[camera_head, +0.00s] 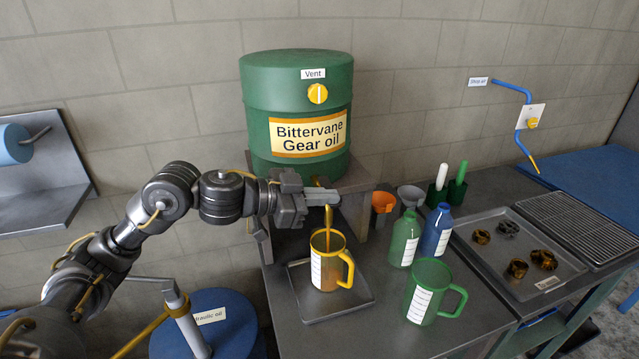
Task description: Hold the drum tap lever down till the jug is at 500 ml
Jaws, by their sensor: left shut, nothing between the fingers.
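The green drum (298,110) labelled Bittervane Gear oil stands on a raised stand, with a yellow vent knob (318,94) near its top. My left gripper (330,196) is shut with nothing between its fingers, at the tap below the drum. The tap lever is mostly hidden by the gripper, so I cannot tell its position. An amber stream (328,220) runs down from the tap into the yellow-rimmed jug (340,262). The jug stands upright on a grey tray (358,299). Its scale marks are too small to read. My right gripper is not in view.
A green jug (428,290) stands at the right, with a green bottle (403,238) and a blue bottle (436,230) behind it. An orange funnel (383,202) sits near the stand. A parts tray (522,285) holds several metal rings.

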